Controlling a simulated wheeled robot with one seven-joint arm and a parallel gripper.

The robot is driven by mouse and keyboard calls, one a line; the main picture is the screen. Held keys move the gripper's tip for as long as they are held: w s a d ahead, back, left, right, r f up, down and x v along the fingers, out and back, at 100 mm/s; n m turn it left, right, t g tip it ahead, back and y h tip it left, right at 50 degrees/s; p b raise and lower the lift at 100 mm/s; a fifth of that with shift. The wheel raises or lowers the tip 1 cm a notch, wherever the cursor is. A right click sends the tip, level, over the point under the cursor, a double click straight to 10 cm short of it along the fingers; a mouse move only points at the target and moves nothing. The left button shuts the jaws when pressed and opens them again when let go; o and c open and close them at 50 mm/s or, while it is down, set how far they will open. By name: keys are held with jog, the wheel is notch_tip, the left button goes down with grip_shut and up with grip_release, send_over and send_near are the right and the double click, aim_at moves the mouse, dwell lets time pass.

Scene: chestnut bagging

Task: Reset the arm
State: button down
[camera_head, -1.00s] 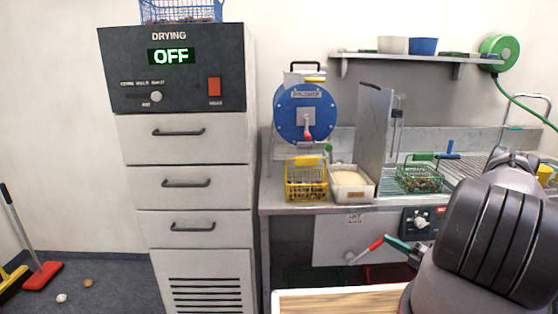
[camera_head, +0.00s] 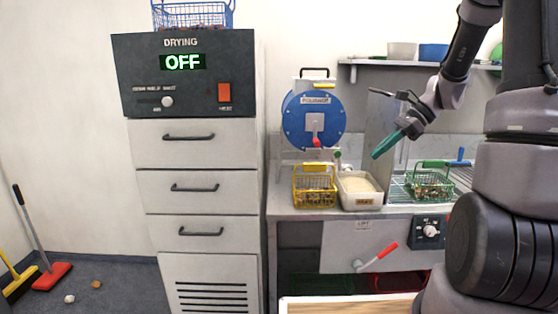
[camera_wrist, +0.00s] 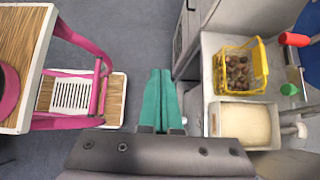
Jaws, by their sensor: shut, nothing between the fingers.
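My gripper (camera_head: 388,145) is in the head view, raised in front of the counter at the right, with its green fingers pointing down and left. In the wrist view its fingers (camera_wrist: 159,98) lie together with nothing between them. It is clear of the counter and touches nothing that I can see. My arm fills the right side of the head view and hides part of the shelf and wall.
A yellow basket (camera_head: 315,187), a white tub (camera_head: 359,190) and a green basket (camera_head: 430,182) stand on the counter (camera_head: 300,212). A drying cabinet (camera_head: 200,190) stands at left. The wrist view shows a pink-framed cart (camera_wrist: 100,85) and open floor (camera_wrist: 140,35).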

jog(key=s+a+r+n+t+h, duration=0.3)
jog(key=s+r+n+t+h, duration=0.3)
jog(key=s+r+n, duration=0.8)
jog(key=s+r+t, duration=0.1)
jog(key=s, duration=0.3)
jog(key=shift+r+h, duration=0.25)
jog(key=shift+h, duration=0.15)
jog(key=shift+s, duration=0.1)
